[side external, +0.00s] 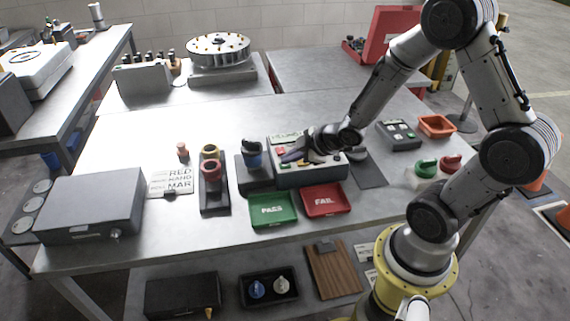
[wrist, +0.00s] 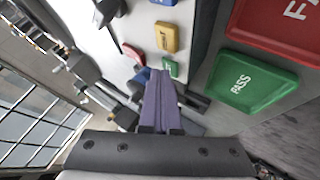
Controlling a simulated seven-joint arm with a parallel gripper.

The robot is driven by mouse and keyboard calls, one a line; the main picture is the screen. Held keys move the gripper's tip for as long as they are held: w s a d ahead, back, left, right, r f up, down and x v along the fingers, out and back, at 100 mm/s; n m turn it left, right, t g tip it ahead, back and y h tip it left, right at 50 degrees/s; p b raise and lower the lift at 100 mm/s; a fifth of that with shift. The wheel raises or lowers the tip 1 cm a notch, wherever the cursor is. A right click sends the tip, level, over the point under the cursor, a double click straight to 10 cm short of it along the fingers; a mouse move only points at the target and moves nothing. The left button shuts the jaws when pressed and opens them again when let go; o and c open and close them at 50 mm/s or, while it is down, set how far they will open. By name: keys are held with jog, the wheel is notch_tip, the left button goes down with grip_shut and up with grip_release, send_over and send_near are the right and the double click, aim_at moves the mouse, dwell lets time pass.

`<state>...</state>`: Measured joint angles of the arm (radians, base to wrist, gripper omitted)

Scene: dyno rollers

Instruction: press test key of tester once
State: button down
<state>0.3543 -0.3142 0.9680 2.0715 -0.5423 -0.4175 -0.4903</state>
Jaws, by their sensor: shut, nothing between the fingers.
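The tester (side external: 310,180) is a grey box with a small display and coloured keys on its sloped top, at the middle of the bench. My gripper (side external: 285,157) is over its left part, shut and empty, tilted down. In the wrist view the purple fingers (wrist: 158,72) are closed together, their tips beside a green key (wrist: 171,68) with a white label. A yellow key (wrist: 166,38) and a red key (wrist: 133,53) lie beyond. I cannot read which key is the test key. Whether the tips touch anything cannot be told.
A green PASS tray (side external: 271,209) and a red FAIL tray (side external: 326,200) lie in front of the tester. A black-and-blue part (side external: 252,154) stands on a dark holder at its left. A small keyed box (side external: 399,134) and an orange tray (side external: 437,126) are at right.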

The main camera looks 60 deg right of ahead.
aim_at(289, 166)
jog(key=shift+r, duration=0.8)
jog(key=shift+r, duration=2.5)
